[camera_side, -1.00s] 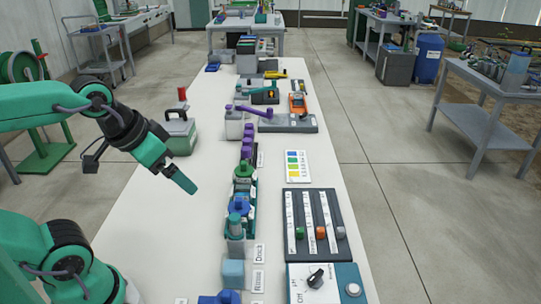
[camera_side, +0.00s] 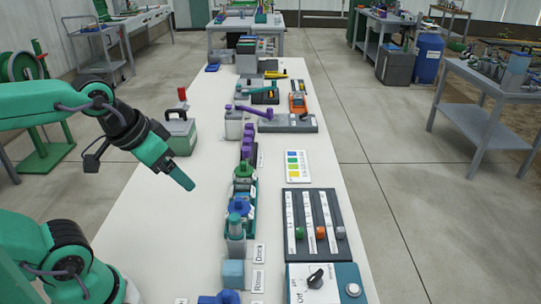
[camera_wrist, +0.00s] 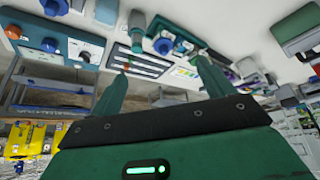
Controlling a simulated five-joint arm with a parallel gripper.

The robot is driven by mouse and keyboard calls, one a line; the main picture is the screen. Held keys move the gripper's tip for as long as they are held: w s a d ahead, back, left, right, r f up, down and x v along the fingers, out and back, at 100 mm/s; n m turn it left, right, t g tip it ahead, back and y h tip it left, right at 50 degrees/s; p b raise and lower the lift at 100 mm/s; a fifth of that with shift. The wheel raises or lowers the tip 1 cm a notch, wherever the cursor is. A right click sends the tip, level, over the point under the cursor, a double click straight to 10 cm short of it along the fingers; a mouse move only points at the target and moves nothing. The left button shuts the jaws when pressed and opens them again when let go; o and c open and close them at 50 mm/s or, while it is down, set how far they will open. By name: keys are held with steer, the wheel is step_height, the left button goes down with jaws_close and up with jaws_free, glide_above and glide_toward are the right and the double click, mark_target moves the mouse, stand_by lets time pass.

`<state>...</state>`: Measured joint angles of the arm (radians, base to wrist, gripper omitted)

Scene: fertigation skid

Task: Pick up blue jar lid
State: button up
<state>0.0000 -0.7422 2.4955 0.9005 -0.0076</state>
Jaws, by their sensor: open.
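A blue lid (camera_side: 239,206) sits in the row of jars and bottles along the middle of the white bench in the side view, partly hidden by a teal-topped bottle (camera_side: 236,228). A blue round shape that looks like the same lid shows beyond my fingers in the wrist view (camera_wrist: 162,46). A green lid (camera_side: 243,170) is just behind it. My gripper (camera_side: 183,181) is above the bench, left of the row and apart from it. In the wrist view my gripper (camera_wrist: 160,82) has its two fingers spread with nothing between them.
Another blue piece (camera_side: 220,298) is at the front edge of the side view. A slider panel (camera_side: 313,226) and a dial box (camera_side: 325,284) lie right of the row. A green-grey container (camera_side: 180,134) stands behind my gripper.

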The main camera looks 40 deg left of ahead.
steer(key=w+f+n+g, duration=0.3)
steer(key=w+n, duration=0.2)
steer(key=w, duration=0.4)
steer(key=n+g, duration=0.2)
steer(key=n, duration=0.2)
glide_above(238, 199)
steer(key=f, duration=0.6)
steer(key=shift+s+d+f, duration=0.1)
steer(key=shift+s+d, duration=0.05)
steer(key=shift+s, duration=0.05)
steer(key=shift+w+f+g, duration=0.3)
steer(key=shift+f, duration=4)
steer(key=c, duration=1.1)
